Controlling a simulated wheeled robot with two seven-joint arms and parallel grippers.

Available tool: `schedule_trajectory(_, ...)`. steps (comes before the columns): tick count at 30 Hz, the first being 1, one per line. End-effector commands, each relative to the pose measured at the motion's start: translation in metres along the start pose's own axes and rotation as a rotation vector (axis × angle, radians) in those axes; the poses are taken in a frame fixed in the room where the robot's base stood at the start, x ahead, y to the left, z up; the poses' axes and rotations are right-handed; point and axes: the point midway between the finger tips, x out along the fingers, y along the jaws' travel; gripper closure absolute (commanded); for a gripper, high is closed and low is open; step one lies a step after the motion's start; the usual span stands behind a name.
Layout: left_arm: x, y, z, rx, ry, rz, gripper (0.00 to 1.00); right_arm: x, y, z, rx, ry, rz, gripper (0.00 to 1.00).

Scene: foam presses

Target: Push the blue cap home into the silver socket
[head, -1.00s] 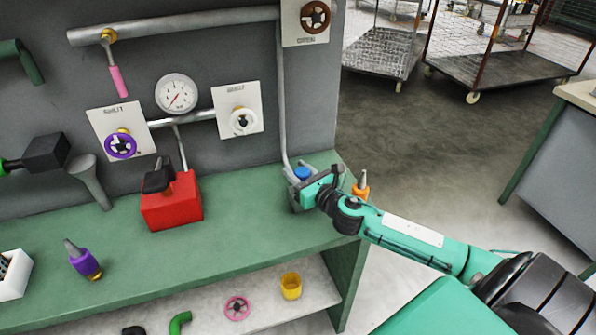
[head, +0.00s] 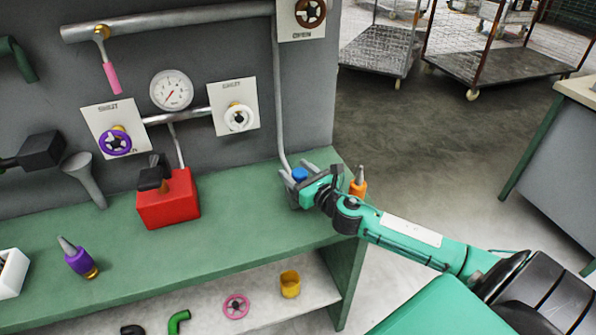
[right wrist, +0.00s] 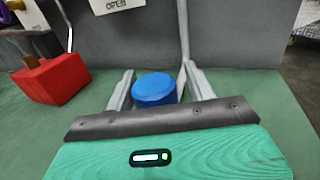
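The blue cap (head: 300,174) is near the right end of the green bench. In the right wrist view the blue cap (right wrist: 154,89) shows its flat round top. My right gripper (head: 299,173) is over the bench with its fingers on either side of the cap. In the right wrist view the right gripper (right wrist: 158,88) is open; a narrow gap shows between the cap and the right finger, while the left finger looks very close to it. I cannot tell whether it touches. The silver socket is not clearly visible; the cap and gripper hide what lies below. My left gripper is not in view.
A thin grey pipe (head: 279,100) runs down the wall just behind the cap. An orange part (head: 358,184) stands right of the gripper. A red box (head: 168,203) with a dark handle sits to the left. The bench top (head: 240,215) between is clear.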

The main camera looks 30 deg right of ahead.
Motion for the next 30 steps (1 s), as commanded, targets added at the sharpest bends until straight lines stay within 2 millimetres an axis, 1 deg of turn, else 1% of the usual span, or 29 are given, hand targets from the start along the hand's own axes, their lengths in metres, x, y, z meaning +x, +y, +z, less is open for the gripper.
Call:
schedule_trajectory(1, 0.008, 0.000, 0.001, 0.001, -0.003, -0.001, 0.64, 0.000, 0.000, -0.007, 0.000, 0.000, 0.000, 0.37)
schedule_trajectory(11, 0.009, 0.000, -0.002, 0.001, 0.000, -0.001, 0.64, 0.000, 0.001, -0.009, 0.001, 0.001, 0.002, 0.37)
schedule_trajectory(14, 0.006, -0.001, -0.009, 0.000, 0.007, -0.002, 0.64, 0.000, 0.001, -0.009, 0.001, 0.000, 0.002, 0.37)
schedule_trajectory(18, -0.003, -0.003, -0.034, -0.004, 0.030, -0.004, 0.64, 0.000, 0.001, -0.008, 0.001, 0.000, 0.002, 0.37)
schedule_trajectory(19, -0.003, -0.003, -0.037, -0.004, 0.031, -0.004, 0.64, -0.003, 0.001, -0.009, 0.001, 0.001, 0.002, 0.37)
schedule_trajectory(21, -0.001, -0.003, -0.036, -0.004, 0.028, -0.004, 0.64, -0.015, 0.000, -0.010, -0.001, 0.003, 0.002, 0.37)
schedule_trajectory(30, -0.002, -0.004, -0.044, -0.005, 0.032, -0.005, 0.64, -0.056, -0.001, -0.006, 0.003, 0.001, 0.003, 0.37)
